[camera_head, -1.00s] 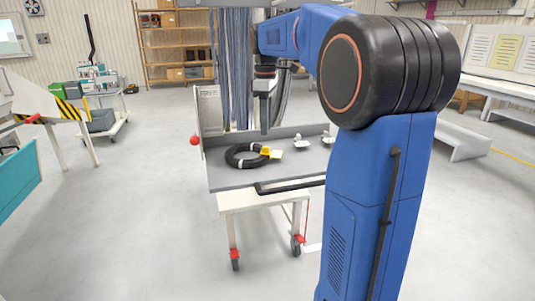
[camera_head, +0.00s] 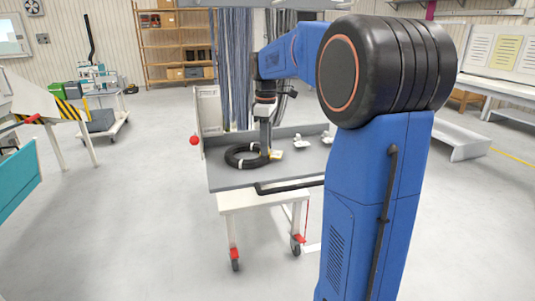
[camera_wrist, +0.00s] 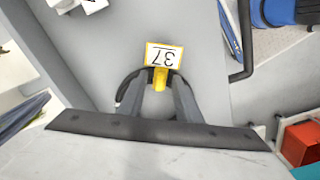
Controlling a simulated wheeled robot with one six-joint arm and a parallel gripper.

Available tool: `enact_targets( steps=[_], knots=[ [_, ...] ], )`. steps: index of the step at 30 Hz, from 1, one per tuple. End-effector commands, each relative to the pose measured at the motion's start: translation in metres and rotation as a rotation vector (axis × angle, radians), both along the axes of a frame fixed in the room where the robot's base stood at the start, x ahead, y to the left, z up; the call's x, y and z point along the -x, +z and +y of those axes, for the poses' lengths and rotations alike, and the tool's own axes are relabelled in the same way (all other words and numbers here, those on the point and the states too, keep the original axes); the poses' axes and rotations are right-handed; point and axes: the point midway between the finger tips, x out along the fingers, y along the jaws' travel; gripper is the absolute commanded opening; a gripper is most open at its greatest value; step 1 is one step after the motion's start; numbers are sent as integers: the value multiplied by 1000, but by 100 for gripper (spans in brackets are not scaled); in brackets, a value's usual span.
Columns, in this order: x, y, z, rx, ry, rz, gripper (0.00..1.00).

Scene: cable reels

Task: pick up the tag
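In the head view the tag (camera_head: 276,154) shows just right of my gripper (camera_head: 265,153). The black cable coil (camera_head: 236,160) lies on the grey tray top of a wheeled cart. In the wrist view my gripper (camera_wrist: 158,88) is open, with its fingers apart on either side of the yellow stem. The number plate lies just beyond the fingertips. Contact with the tag cannot be told. The coil is mostly hidden by the fingers.
The cart's tray (camera_head: 225,181) has a raised back wall. Small white fittings (camera_head: 300,141) sit to the tag's right. A black handle bar (camera_head: 285,187) runs along the front edge. A red ball (camera_head: 194,140) stands at the left corner.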

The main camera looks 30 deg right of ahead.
Motion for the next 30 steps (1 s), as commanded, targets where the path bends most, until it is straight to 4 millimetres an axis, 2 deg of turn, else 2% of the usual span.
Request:
enact_targets(
  steps=[1,4,5,17,20,30],
  knots=[
    [0,0,0,0,0,0,26],
    [0,0,0,0,0,0,3],
    [0,0,0,0,0,0,0],
    [0,5,0,1,0,-2,0],
    [0,16,0,0,0,-1,0],
    [0,76,0,0,0,-1,0]
  ],
)
